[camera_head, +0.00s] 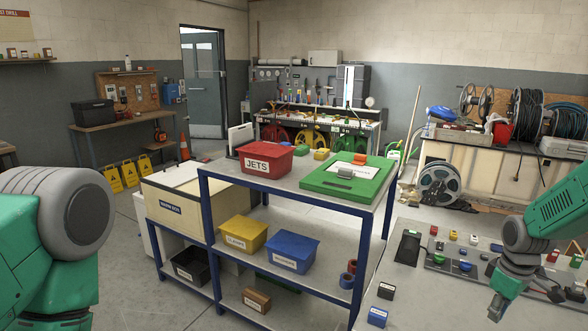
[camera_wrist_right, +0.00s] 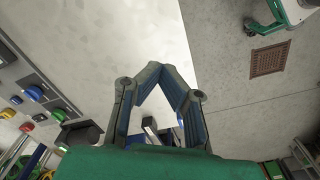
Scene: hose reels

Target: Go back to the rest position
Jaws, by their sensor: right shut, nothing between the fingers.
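My right arm comes in from the right in the head view and its gripper (camera_head: 550,293) hangs over the right-hand worktop. In the right wrist view the dark, blue-padded fingers of my right gripper (camera_wrist_right: 166,80) draw together at the tips, shut with nothing between them. Beneath them lie the pale worktop (camera_wrist_right: 120,40) and the grey floor (camera_wrist_right: 240,110). Part of my left arm shows at the left edge of the head view; its gripper is out of the picture.
A blue-framed shelf (camera_head: 205,215) stands centre with a red JETS bin (camera_head: 264,164) and a green board (camera_head: 318,184). The right worktop (camera_head: 412,295) carries small coloured parts and panels. Hose reels (camera_head: 440,184) stand behind.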

